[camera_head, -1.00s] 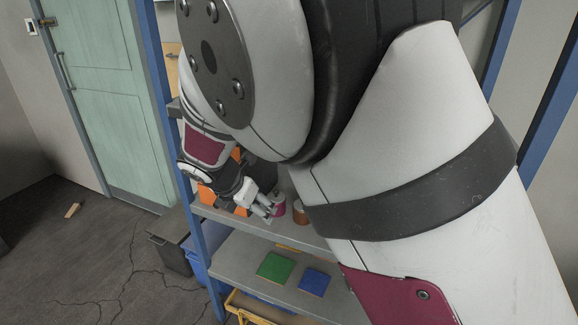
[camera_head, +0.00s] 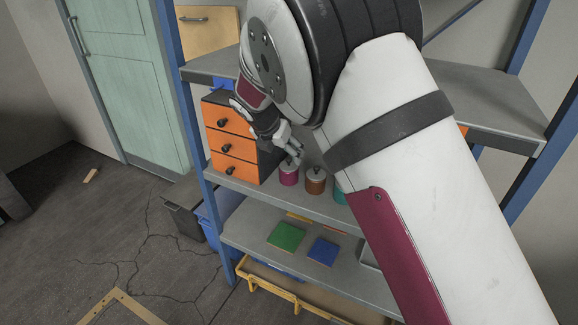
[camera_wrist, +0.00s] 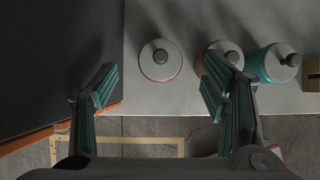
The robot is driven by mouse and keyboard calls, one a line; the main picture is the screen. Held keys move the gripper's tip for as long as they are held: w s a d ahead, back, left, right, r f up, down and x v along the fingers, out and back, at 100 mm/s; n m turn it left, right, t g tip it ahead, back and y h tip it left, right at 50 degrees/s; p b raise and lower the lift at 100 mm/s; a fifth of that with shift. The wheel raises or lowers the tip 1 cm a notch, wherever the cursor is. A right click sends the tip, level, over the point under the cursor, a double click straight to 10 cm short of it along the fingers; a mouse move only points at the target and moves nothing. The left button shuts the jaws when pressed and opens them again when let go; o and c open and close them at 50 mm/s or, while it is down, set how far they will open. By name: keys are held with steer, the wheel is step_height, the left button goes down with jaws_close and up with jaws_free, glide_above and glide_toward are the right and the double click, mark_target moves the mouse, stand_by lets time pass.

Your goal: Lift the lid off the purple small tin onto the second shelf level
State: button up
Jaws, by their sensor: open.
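The purple small tin (camera_head: 289,176) is a pinkish-purple can with a grey lid and a dark knob. It stands upright on a grey shelf (camera_head: 330,207), right of an orange drawer unit. My gripper (camera_head: 297,154) is open and empty, just above and close to the tin's lid. In the wrist view the lid (camera_wrist: 160,61) lies ahead of and between the spread fingers (camera_wrist: 158,82), with a thin pink rim showing. The lid rests on the tin; no finger clearly touches it.
An orange and a teal tin (camera_head: 316,180) (camera_head: 340,197) stand to the right, near my right finger in the wrist view. The orange drawer unit (camera_head: 232,146) is close on the left. A lower shelf (camera_head: 262,232) holds green and blue squares; an upper shelf (camera_head: 480,105) spans above.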

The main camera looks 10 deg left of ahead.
mark_target(288, 160)
steer(key=x, duration=0.5)
steer(key=shift+s, duration=0.15)
steer(key=c, duration=1.4)
